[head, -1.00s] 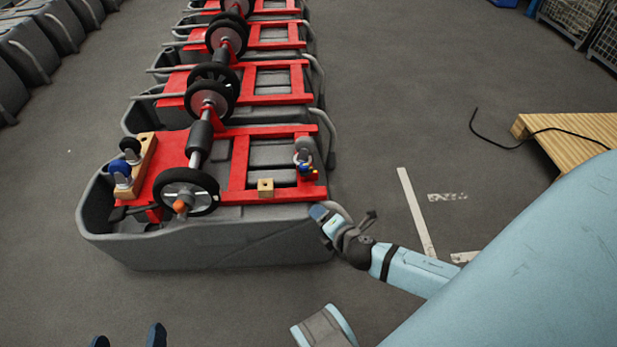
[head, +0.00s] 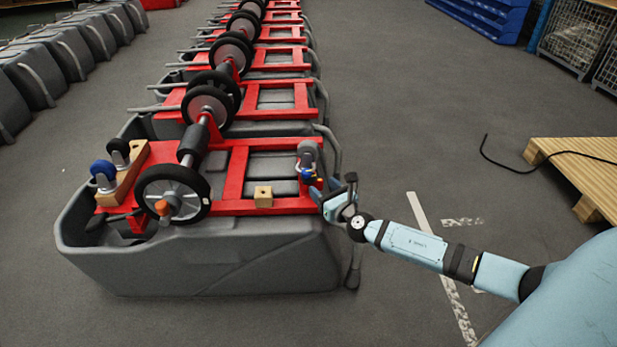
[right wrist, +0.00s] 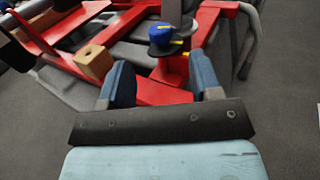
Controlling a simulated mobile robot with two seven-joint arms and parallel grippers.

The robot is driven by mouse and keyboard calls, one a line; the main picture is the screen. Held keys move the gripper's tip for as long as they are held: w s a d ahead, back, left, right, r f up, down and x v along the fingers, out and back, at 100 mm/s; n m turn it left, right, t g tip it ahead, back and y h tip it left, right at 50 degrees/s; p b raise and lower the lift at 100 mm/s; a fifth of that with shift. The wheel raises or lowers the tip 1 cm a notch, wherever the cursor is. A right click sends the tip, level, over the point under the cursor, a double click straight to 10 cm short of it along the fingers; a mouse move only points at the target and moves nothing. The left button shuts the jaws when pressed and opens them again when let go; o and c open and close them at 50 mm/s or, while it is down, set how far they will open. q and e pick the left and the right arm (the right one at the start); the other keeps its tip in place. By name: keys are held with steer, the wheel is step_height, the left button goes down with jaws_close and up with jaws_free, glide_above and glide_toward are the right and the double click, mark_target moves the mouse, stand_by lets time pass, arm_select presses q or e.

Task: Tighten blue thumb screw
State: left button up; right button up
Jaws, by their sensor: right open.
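The blue thumb screw (head: 307,175) is at the right end of the red frame (head: 235,173) on the nearest grey tank, by a caster. The right wrist view shows the blue screw (right wrist: 161,38) with yellow marks, standing above a red bracket. My right gripper (head: 335,189) is at the tank's right corner, close beside the screw. In the right wrist view its two blue fingers (right wrist: 160,68) are apart, with nothing held between them. The screw appears just beyond the fingertips. My left gripper is not in view.
A wooden block (head: 263,196) sits on the red frame, left of the screw. A wheel (head: 172,195) and a wooden bar (head: 122,174) with casters are further left. More tanks (head: 285,95) line up behind. A wooden pallet (head: 580,165) stands right; floor between is clear.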

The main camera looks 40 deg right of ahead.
mark_target(310, 175)
steer(key=w, duration=0.3)
steer(key=w+b, duration=0.1)
steer(key=w, duration=0.2)
steer(key=shift+w+d+f, duration=0.15)
steer(key=shift+w, duration=0.2)
steer(key=shift+w+b, duration=0.4)
steer(key=shift+w, duration=0.35)
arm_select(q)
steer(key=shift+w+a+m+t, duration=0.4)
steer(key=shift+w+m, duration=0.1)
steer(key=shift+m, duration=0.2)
